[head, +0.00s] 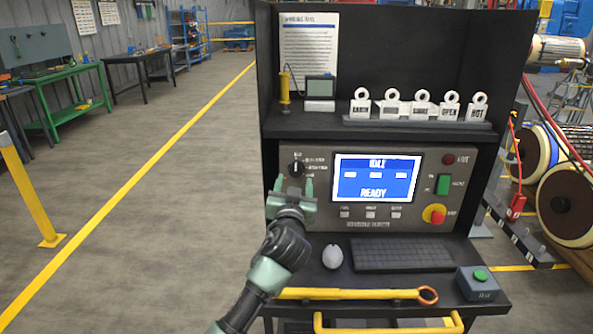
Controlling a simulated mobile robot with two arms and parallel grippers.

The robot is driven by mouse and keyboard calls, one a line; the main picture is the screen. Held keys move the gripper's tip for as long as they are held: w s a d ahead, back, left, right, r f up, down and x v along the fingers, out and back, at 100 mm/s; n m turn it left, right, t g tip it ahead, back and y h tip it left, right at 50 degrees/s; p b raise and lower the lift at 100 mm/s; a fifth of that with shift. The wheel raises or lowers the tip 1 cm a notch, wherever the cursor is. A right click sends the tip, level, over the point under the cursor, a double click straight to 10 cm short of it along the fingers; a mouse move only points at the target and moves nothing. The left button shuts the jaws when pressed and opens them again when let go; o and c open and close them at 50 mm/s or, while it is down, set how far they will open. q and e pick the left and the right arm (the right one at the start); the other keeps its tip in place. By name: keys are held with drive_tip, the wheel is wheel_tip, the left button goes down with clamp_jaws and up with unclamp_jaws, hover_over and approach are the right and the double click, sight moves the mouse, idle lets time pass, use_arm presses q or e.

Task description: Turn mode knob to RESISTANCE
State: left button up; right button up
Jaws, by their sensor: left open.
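The mode knob (296,168) is a dark round knob on the left of the grey control panel (425,213), with small labels around it that are too blurred to read surely. A blue screen (375,178) beside it shows READY, with a word like IDLE at its top. My left gripper (293,186) is open just below the knob, its two green fingers pointing up toward it. The fingers stand apart and nothing shows between them. I cannot tell whether they touch the panel. My right gripper is not in view.
A red emergency knob (434,214) is at the panel's right. White tags (420,106) stand above.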

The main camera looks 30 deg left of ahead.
sight(296, 171)
use_arm(q)
drive_tip(key=x, duration=0.5)
drive_tip(key=shift+p, duration=0.4)
drive_tip(key=shift+w+a, duration=0.15)
drive_tip(key=shift+w, duration=0.05)
drive_tip(key=shift+r, duration=0.1)
clamp_jaws()
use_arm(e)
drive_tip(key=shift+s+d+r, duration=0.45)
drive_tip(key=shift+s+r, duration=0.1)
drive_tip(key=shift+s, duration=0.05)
